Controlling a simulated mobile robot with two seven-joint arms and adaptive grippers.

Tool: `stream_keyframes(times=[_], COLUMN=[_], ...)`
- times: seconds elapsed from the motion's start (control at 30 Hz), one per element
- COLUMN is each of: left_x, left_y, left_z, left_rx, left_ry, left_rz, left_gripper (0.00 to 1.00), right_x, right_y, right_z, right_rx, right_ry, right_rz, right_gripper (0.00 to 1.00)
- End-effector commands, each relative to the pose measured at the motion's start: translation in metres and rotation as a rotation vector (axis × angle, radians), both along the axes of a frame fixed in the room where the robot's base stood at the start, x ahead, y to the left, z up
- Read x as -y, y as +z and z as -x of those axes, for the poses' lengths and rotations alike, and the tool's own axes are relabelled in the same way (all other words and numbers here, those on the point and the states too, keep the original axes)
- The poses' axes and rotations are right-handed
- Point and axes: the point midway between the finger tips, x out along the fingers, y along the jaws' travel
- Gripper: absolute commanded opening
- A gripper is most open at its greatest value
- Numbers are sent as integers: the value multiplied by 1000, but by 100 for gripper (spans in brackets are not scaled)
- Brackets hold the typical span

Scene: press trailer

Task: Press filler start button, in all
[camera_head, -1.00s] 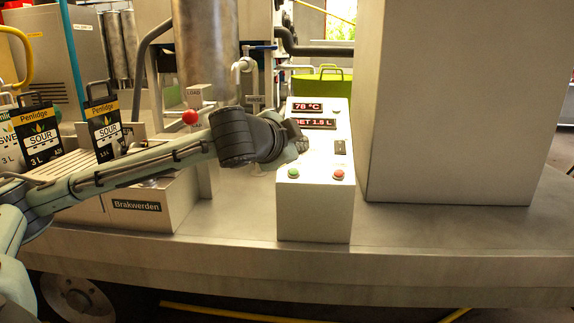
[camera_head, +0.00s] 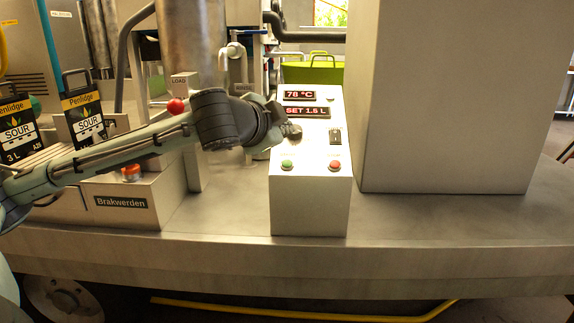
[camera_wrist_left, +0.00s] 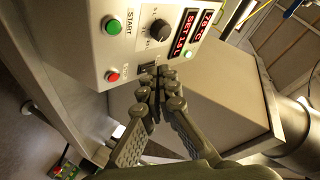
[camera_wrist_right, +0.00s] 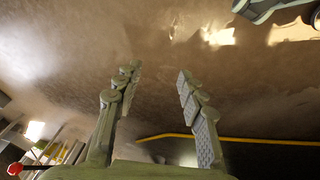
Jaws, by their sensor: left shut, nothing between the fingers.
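The white filler control box (camera_head: 310,210) stands on the trailer bed. It has a green button (camera_head: 287,165) at front left and a red button (camera_head: 335,165) at front right. In the left wrist view the green button (camera_wrist_left: 113,26) is labelled START, and the red button (camera_wrist_left: 112,76) sits nearer my fingers. My left gripper (camera_head: 293,131) is shut and empty, over the panel behind the green button. In its wrist view the left fingertips (camera_wrist_left: 160,76) are close to the dark switch. My right gripper (camera_wrist_right: 158,74) is open and empty, away from the box.
Another red button (camera_head: 131,172) is on the box marked Brakwerden (camera_head: 122,203), below my left arm. Penlidge SOUR cartons (camera_head: 85,118) stand at left. A large grey block (camera_head: 445,110) stands right of the control box. The bed in front is clear.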

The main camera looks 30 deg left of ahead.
Motion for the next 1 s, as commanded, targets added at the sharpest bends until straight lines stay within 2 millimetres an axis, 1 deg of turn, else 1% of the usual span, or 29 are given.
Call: stream_keyframes(times=[0.03,0.27,0.67,0.7,0.83,1.0], left_x=[-1,-6,-14,-15,-18,-20], left_y=[-7,-24,-51,-56,-66,-71], left_z=[-2,-9,-22,-24,-28,-32], left_rx=[0,0,0,-2,-1,-1], left_ry=[0,0,2,1,1,1], left_rz=[0,1,0,0,0,0], left_gripper=[0,0,0,0,0,0], right_x=[0,0,2,0,-5,-9], right_y=[4,37,95,100,112,122], right_z=[-1,0,13,12,8,6], right_rx=[7,22,49,62,102,130], right_ry=[1,-1,-8,-4,6,13], right_rz=[2,20,49,48,42,38], right_gripper=[40,40,40,40,40,40])
